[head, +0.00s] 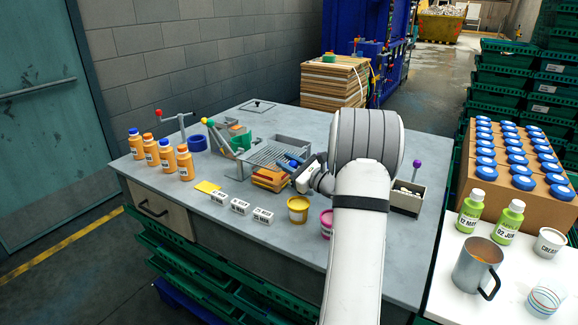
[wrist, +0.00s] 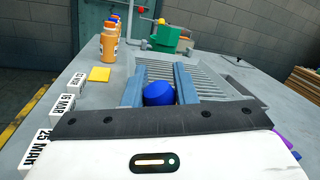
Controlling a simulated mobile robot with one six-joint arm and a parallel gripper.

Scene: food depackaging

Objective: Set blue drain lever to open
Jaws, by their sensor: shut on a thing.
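The blue drain lever shows in the wrist view as a round blue knob (wrist: 158,93). It sits between the two blue-grey fingers of my gripper (wrist: 158,88), which is shut on it. In the head view my gripper (head: 293,164) is at the front right of the grated metal drain tray (head: 262,153). The tray also shows in the wrist view (wrist: 205,78), just beyond the knob. The lever's shaft and pivot are hidden, so its angle cannot be told.
Orange bottles (head: 167,155) stand at the left. White date blocks (head: 240,206), a yellow tub (head: 298,208) and a pink tub (head: 327,222) line the front. Red, green and yellow-knobbed fixtures stand behind left. A purple-knobbed box (head: 408,196) is right of my arm.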

